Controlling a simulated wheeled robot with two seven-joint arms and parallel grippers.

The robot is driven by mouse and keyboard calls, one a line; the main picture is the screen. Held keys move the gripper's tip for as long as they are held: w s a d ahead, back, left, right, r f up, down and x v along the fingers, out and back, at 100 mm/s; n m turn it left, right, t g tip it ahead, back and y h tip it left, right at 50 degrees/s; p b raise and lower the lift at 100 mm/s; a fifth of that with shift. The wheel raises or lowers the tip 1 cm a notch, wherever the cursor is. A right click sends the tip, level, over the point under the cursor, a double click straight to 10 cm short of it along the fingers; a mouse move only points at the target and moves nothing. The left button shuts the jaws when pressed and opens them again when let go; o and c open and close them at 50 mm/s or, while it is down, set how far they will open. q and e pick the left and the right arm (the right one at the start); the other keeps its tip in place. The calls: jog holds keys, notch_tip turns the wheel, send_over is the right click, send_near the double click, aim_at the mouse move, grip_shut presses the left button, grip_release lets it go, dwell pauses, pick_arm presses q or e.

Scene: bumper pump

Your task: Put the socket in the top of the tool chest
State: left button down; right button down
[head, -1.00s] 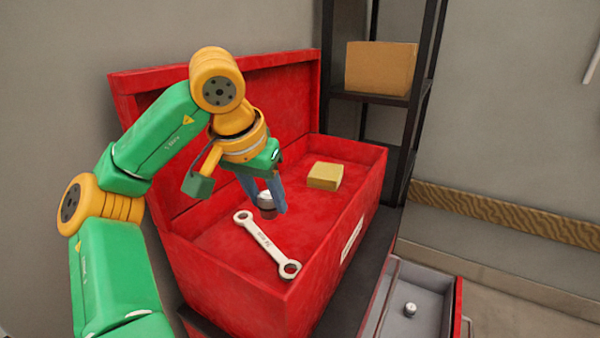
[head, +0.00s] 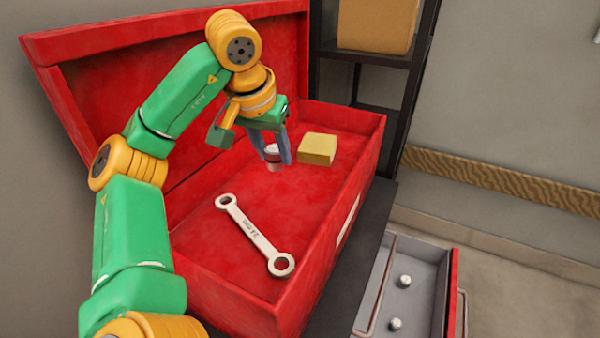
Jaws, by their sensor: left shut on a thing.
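The red tool chest (head: 215,288) stands with its lid up and its top compartment open. My left gripper (head: 275,158) points down inside the top compartment, toward its far part. It is shut on a small socket (head: 272,155), silvery above and darker below, which shows between the two fingers. I cannot tell whether the socket touches the compartment floor. In the open drawer (head: 378,285) below at the right lie two more small silvery pieces, one farther (head: 404,281) and one nearer (head: 396,324). My right gripper is not in view.
A wrench (head: 254,235) lies on the compartment floor, nearer than the gripper. A yellowish block (head: 317,149) sits just right of the gripper. The raised lid (head: 110,95) stands behind my left arm. A dark shelf with a cardboard box (head: 377,25) is behind the chest.

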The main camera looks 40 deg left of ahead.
pick_arm(q)
jog(key=shift+w+d+f, duration=0.15)
jog(key=shift+w+f, duration=0.2)
jog(key=shift+w, duration=0.25)
jog(key=w+f, duration=0.2)
jog(key=w+a+f+b, duration=0.1)
jog(key=w+f, duration=0.2)
jog(key=shift+w+a+f, duration=0.1)
jog(key=shift+w+f, duration=0.15)
jog(key=shift+w+a+f, duration=0.15)
jog(key=shift+w, duration=0.2)
jog(key=x, duration=0.1)
jog(key=p+x, duration=0.1)
jog(key=x, duration=0.1)
jog(key=shift+s+d+f, duration=0.1)
jog(key=shift+d+f, duration=0.1)
jog(key=shift+d, duration=0.05)
jog(key=shift+f, duration=0.4)
